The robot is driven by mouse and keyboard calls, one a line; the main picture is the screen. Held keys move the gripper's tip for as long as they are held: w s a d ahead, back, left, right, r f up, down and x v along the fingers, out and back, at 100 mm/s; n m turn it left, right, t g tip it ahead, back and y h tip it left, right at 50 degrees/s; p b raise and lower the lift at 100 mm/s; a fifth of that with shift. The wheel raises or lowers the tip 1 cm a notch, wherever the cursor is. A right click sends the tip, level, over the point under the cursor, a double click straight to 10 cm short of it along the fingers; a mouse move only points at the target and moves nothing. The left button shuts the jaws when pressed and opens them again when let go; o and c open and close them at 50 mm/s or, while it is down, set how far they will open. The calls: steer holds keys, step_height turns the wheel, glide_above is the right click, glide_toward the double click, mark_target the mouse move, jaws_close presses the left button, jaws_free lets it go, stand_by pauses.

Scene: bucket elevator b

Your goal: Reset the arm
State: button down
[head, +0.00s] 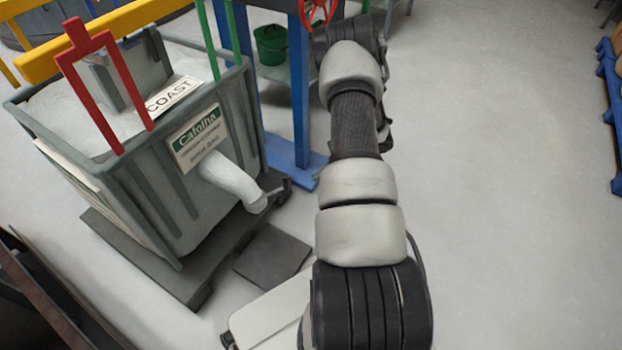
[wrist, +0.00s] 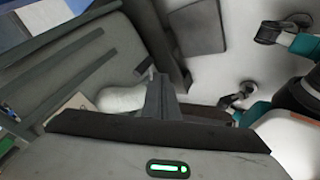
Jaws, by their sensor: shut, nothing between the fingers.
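My arm stretches away from the bottom middle of the head view to the top middle, over open floor right of the grey bin. Its outer end bends down at the top, and I cannot make out the fingers there. In the wrist view my gripper (wrist: 160,84) is shut, with its fingers together and nothing held. Behind the fingers lie the bin's side wall and a white spout.
The grey bin (head: 155,215) with a red handle frame (head: 92,85) and white spout (head: 232,180) stands left of my arm. A blue post (head: 299,90), red handwheel (head: 319,10) and green bucket (head: 271,44) are close behind. Floor at right is clear up to a blue pallet (head: 612,105).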

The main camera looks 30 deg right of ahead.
steer(key=shift+v, duration=0.75)
steer(key=shift+d, duration=0.1)
